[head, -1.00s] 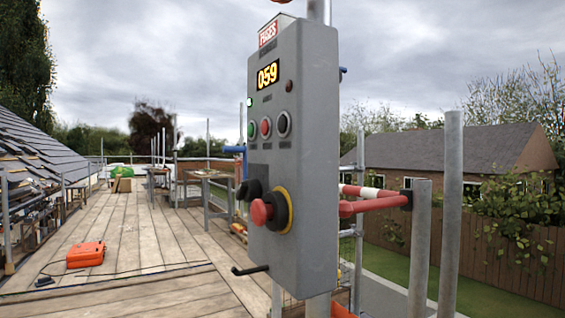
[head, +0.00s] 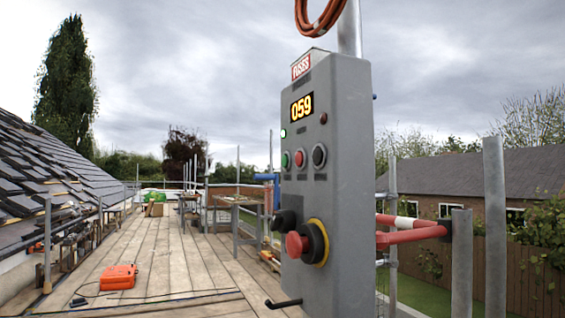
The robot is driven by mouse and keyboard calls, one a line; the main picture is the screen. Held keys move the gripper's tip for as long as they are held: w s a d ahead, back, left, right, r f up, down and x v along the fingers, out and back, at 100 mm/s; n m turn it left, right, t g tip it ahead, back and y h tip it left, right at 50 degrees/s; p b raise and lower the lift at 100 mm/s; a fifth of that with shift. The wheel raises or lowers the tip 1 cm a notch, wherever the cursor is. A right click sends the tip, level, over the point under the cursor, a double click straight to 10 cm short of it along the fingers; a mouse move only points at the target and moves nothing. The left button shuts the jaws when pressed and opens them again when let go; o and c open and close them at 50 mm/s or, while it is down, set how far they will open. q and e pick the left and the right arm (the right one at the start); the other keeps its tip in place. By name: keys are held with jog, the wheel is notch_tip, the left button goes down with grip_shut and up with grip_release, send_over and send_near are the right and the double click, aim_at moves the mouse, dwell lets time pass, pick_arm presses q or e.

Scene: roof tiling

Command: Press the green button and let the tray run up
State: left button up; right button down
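A grey control box (head: 338,170) stands close in front of me, right of centre, fixed to a metal pole. The green button (head: 286,160) is at the left of a row on its face. The tray cannot be made out. Neither gripper shows.
An orange case (head: 118,277) lies on the plank deck (head: 180,262) at left, with a dark cable near it. Red rails (head: 412,236) and upright poles (head: 494,225) stand right of the box. An orange coiled cable (head: 322,14) hangs above. The deck's middle is clear.

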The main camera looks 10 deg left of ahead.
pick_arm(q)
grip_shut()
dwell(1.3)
